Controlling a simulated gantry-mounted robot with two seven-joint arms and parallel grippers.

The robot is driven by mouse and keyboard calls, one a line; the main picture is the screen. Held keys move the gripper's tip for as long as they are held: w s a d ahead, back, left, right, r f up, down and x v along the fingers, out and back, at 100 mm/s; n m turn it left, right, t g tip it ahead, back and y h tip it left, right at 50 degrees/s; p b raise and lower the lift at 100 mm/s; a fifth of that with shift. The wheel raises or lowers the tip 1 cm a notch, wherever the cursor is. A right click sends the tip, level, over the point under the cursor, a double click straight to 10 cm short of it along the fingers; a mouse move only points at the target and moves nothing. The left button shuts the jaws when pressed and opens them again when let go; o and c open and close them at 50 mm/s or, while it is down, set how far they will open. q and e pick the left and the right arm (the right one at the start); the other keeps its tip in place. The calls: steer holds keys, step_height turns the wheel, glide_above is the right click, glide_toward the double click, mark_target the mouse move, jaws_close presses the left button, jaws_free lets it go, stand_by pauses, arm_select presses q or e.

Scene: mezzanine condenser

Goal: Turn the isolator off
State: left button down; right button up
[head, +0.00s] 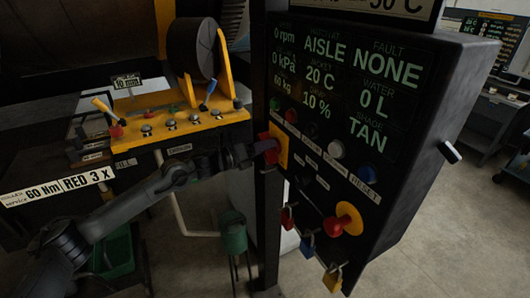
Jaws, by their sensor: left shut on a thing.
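The isolator (281,154) is a red handle on a yellow plate, at the left edge of the dark control panel (400,190) in the head view. My left arm comes in from the lower left. My left gripper (262,148) is at the isolator and shut on its red handle. The fingers hide part of the handle, so its exact angle is hard to tell. The panel display reads 0 rpm, AISLE, FAULT NONE, WATER 0 L. My right gripper is not in view.
A red mushroom button on a yellow disc (345,220) sits lower on the panel. Red, blue (307,245) and yellow (332,278) padlocks hang below. A white-tipped lever (450,152) projects at the right.

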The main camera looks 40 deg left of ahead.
arm_select(q)
steer(key=shift+m, duration=0.3)
steer(key=c, duration=0.9)
jaws_free()
steer(key=shift+s+a, duration=0.1)
steer(key=shift+s, duration=0.05)
steer(key=b+v, duration=0.2)
steer(key=v, duration=0.8)
steer(key=shift+s, duration=0.2)
steer(key=shift+a, duration=0.1)
